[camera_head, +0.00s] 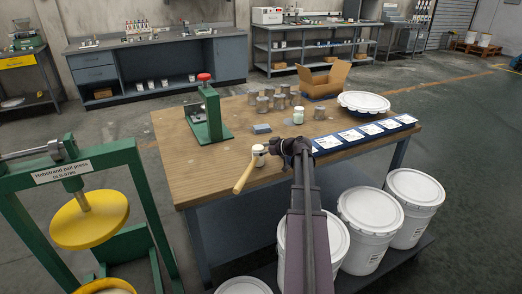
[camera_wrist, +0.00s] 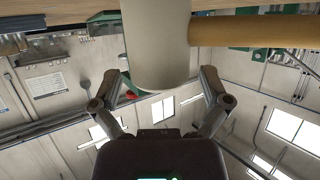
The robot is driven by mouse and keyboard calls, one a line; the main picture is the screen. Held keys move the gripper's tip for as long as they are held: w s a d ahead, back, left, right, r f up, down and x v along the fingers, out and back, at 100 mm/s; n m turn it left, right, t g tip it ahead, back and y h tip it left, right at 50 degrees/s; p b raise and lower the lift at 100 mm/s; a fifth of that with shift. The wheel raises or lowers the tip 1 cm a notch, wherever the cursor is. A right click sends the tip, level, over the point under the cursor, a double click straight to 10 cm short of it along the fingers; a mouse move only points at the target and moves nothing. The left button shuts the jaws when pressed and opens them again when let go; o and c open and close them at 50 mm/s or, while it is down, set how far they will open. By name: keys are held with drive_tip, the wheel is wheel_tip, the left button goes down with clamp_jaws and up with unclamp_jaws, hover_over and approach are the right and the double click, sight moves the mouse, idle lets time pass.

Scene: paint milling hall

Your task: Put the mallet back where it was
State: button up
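The mallet is at the near edge of the wooden table (camera_head: 190,150). Its pale cylindrical head (camera_head: 259,155) stands upright, and its wooden handle (camera_head: 243,178) sticks out level toward the lower left. In the wrist view the head (camera_wrist: 157,45) fills the upper middle, and the handle (camera_wrist: 255,30) runs off to the right. My gripper (camera_head: 283,150) is just right of the head in the head view. In the wrist view my gripper (camera_wrist: 163,82) has its fingers spread on either side of the head. I see no clear grip. The head's far end is cut off.
A green press with a red knob (camera_head: 206,110), several grey tins (camera_head: 263,105), a greenish jar (camera_head: 298,116), a cardboard box (camera_head: 322,82) and a blue card strip (camera_head: 330,142) are on the table. White lidded buckets (camera_head: 370,225) stand below its near edge. A green pot press (camera_head: 75,165) is at left.

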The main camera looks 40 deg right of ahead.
drive_tip(key=shift+r, duration=0.1)
idle(0.3)
drive_tip(key=shift+r, duration=0.15)
drive_tip(key=p+v, duration=0.4)
drive_tip(key=v, duration=0.8)
drive_tip(key=shift+p, duration=0.35)
idle(0.3)
